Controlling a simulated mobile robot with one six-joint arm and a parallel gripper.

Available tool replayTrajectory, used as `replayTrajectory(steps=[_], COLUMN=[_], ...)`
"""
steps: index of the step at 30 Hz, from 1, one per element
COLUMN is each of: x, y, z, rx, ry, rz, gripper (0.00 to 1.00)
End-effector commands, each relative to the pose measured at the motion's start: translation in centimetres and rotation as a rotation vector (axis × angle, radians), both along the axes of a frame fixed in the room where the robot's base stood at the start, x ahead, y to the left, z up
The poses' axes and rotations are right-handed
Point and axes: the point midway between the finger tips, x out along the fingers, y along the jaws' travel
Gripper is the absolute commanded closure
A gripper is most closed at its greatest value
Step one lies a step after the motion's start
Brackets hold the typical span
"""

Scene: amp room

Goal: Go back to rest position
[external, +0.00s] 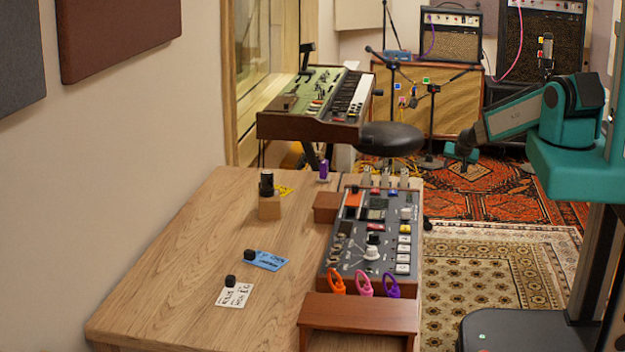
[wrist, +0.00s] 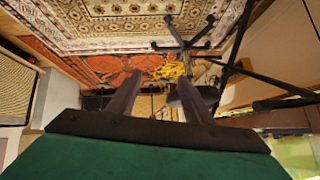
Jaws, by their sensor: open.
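My gripper (external: 467,143) is at the left end of my teal arm, on the right of the external view. It is in the air, right of and beyond the wooden table and clear of it. In the wrist view my gripper (wrist: 158,80) shows two dark fingers standing apart with nothing between them. The gripper is open and empty. Patterned rugs and stand legs show beyond the fingers. The fingertips look small and dark in the external view, so their detail is hard to see there.
The wooden table (external: 185,255) holds a mixer-like console (external: 350,255), colored loops, black knobs and cards. A keyboard (external: 318,100), a round black stool (external: 390,138), microphone stands and amplifiers (external: 450,45) stand behind. The patterned rug (external: 490,265) beside the table is mostly clear.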

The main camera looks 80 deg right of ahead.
Motion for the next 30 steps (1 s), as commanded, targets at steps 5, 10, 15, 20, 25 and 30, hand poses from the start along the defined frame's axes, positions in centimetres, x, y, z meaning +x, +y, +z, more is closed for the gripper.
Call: replayTrajectory(steps=[5, 10, 15, 20, 25, 30], x=[2.8, 4.5, 5.4, 5.5, 4.9, 3.6], y=[5.9, 11.5, 17.1, 22.5, 28.1, 33.5], z=[-5.3, -9.5, -13.3, -16.6, -19.7, -22.5], rx=[0.091, 0.173, 0.252, 0.325, 0.4, 0.472], ry=[0.096, 0.191, 0.293, 0.393, 0.505, 0.623], rz=[0.073, 0.143, 0.218, 0.292, 0.373, 0.455], gripper=[0.54, 0.54, 0.54, 0.54, 0.54, 0.54])
